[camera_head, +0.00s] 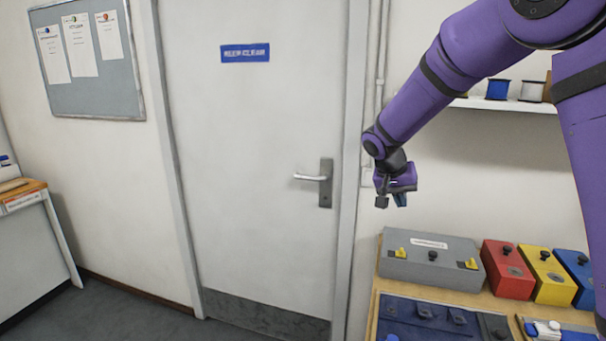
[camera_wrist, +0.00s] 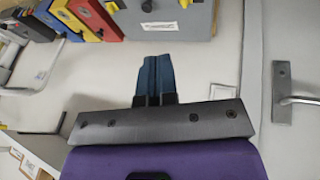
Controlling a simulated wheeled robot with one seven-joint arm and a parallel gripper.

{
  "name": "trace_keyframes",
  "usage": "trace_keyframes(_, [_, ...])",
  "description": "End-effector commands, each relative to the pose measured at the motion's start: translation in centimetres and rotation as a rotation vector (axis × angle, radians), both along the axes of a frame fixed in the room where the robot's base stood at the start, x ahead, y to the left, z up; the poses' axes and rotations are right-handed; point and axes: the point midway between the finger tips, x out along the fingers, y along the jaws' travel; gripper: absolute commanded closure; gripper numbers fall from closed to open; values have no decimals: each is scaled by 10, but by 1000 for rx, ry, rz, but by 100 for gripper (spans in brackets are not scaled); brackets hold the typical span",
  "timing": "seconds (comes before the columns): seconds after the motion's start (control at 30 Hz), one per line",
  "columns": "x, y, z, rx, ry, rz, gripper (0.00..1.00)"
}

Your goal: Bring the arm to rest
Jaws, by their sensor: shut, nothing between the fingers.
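My purple arm reaches in from the upper right of the head view. My gripper (camera_head: 393,201) hangs in the air in front of the wall, just right of the door frame and above the grey case. In the wrist view my gripper (camera_wrist: 153,75) shows its two blue fingers side by side, shut with nothing between them. The fingers touch no object that I can see.
A closed white door (camera_head: 255,150) with a lever handle (camera_head: 310,178) stands left of my gripper. Below it, a bench holds a grey case (camera_head: 430,262) and red (camera_head: 508,270), yellow (camera_head: 548,277) and blue boxes. A shelf (camera_head: 500,104) is behind my arm.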

Motion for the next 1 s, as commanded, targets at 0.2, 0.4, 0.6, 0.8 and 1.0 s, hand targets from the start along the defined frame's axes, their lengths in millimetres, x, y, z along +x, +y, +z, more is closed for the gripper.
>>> trace_keyframes(0.2, [-59, -24, 56, 89, -3, 47, 100])
trace_keyframes(0.4, [-116, -40, 93, 157, -16, 106, 100])
trace_keyframes(0.6, [-177, -51, 120, 212, -40, 176, 100])
trace_keyframes(0.8, [-238, -58, 136, 250, -75, 252, 100])
trace_keyframes(1.0, [-298, -59, 141, 273, -118, 333, 100])
